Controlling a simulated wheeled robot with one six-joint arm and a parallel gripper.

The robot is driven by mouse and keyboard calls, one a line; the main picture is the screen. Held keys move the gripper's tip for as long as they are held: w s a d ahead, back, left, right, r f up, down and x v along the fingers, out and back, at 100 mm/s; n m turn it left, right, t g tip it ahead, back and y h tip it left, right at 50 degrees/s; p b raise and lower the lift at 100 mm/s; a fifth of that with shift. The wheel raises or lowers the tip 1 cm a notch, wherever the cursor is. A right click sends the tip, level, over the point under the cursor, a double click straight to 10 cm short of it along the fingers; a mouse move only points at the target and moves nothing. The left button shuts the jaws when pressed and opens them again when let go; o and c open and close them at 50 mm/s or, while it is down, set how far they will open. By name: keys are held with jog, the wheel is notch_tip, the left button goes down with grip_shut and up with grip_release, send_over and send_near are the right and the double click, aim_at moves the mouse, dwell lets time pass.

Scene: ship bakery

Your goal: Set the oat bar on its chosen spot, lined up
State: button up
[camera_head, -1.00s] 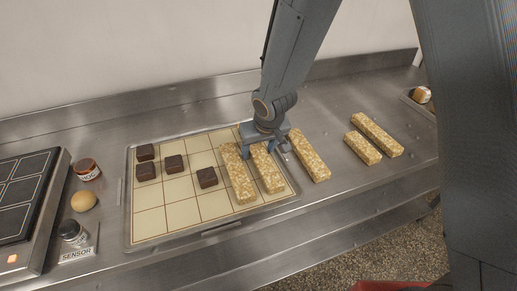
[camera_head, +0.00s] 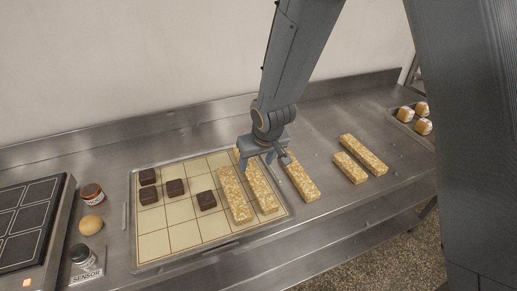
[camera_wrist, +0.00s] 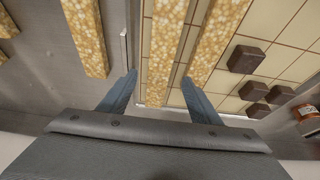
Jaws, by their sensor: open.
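Two long oat bars lie side by side on the gridded tray (camera_head: 155,247), at its right side: a left one (camera_head: 233,197) and a right one (camera_head: 261,188). A third oat bar (camera_head: 302,180) lies on the steel counter just right of the tray. My gripper (camera_head: 260,160) is open over the far end of the right tray bar. In the wrist view the open fingers (camera_wrist: 160,88) stand on either side of this bar (camera_wrist: 164,45), with gaps; the other tray bar (camera_wrist: 215,40) is to its right. Part of the far bar end is hidden by the gripper in the head view.
Several dark brown squares (camera_head: 175,187) sit on the tray's left cells. Two more oat bars (camera_head: 363,153) lie on the counter farther right. Rolls (camera_head: 422,126) sit at far right.

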jog(key=shift+p+v, duration=0.75)
jog(key=shift+v, duration=1.5)
jog(key=s+d+r+m+h, duration=0.1)
jog(key=s+d+r, duration=0.3)
jog(key=d, duration=0.7)
jog(key=s+d+r+m+g+h, duration=0.1)
jog(key=s+d+r+m, duration=0.3)
jog(key=s+d, duration=0.3)
jog(key=d, duration=0.5)
jog(key=shift+s, duration=0.2)
jog(key=shift+d, duration=0.1)
